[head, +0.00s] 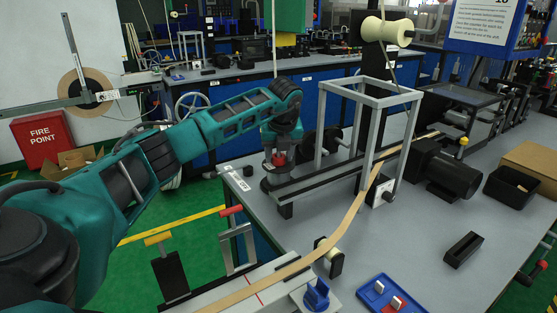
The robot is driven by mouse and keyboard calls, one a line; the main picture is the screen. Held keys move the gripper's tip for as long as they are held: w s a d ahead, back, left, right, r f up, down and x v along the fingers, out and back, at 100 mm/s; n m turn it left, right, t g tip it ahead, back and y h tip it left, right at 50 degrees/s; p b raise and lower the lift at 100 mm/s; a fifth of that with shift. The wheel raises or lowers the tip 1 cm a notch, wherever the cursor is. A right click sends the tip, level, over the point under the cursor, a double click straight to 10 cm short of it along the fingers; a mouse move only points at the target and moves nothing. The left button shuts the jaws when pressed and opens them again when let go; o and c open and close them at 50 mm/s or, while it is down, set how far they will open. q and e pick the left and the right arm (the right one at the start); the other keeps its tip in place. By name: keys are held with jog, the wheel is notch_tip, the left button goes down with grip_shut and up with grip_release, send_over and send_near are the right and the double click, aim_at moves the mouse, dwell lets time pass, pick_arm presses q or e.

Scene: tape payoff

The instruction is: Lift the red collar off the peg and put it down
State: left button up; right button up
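The red collar (279,158) is a small red piece at the back left of the grey bench, low above a dark round base (280,179). My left arm reaches in from the left and bends down over it. My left gripper (280,150) is right at the collar, pointing down. The fingers are dark and small here, so I cannot tell whether they touch the collar or are closed on it. The peg is hidden by the gripper and collar. My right gripper is not in view.
A grey open frame (372,120) stands just right of the collar, with a tan tape (345,222) running past it. A black motor (445,172) and black bin (511,186) stand farther right. The bench surface (420,235) is clear in the middle.

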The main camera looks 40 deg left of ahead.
pick_arm(q)
jog(key=c, duration=0.7)
jog(key=shift+o, duration=0.2)
jog(key=shift+r, duration=0.1)
notch_tip(320, 180, up, 20)
jog(key=p, duration=0.2)
